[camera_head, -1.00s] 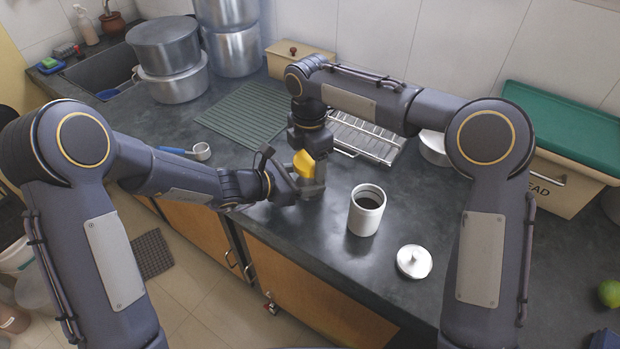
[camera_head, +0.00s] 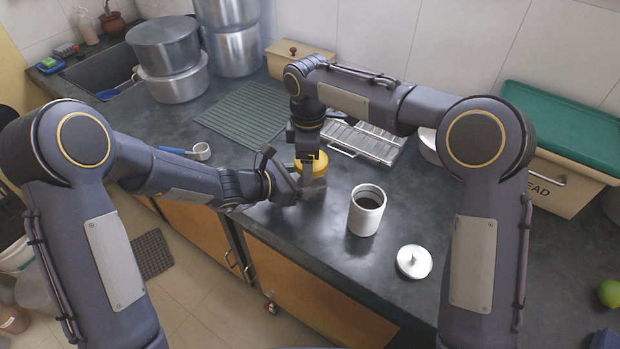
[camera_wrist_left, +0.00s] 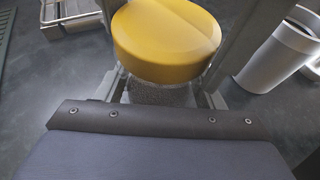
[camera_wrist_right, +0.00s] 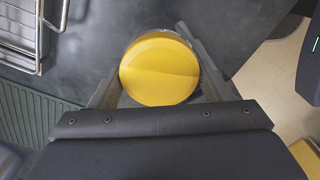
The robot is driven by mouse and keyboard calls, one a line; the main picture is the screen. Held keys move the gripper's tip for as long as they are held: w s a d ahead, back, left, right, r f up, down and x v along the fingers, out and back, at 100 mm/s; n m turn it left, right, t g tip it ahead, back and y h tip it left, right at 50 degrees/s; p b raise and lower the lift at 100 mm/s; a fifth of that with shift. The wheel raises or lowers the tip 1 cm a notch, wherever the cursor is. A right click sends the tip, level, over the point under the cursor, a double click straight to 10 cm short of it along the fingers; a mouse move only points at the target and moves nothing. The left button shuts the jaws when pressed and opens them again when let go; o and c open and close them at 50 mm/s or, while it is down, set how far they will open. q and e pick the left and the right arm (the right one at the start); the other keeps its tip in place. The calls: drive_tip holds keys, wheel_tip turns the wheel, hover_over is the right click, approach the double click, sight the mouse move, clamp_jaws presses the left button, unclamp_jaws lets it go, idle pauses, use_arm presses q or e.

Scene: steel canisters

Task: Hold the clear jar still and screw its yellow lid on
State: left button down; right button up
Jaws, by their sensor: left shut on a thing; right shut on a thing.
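The clear jar (camera_head: 314,184) stands upright on the dark counter. It also shows below the lid in the left wrist view (camera_wrist_left: 160,93). My left gripper (camera_head: 300,190) is shut around the jar's body from the left. The yellow lid (camera_head: 318,162) sits level at the jar's mouth; it looks round and flat-topped in the left wrist view (camera_wrist_left: 166,40) and the right wrist view (camera_wrist_right: 160,70). My right gripper (camera_head: 308,153) points down from above and is shut on the lid's sides. The threads are hidden, so I cannot tell how far the lid is engaged.
An open white canister (camera_head: 366,212) and its round lid (camera_head: 414,262) are to the right. A wire rack (camera_head: 365,142) and a green ribbed mat (camera_head: 244,113) lie behind. The counter's front edge is close.

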drive_tip(key=shift+w+d, duration=0.15)
drive_tip(key=shift+d, duration=0.3)
drive_tip(key=o, duration=1.1)
drive_tip(key=shift+a, duration=0.25)
drive_tip(key=shift+c, duration=0.2)
drive_tip(key=shift+a+r, duration=0.1)
drive_tip(key=shift+r, duration=2.15)
drive_tip(key=shift+c, duration=0.3)
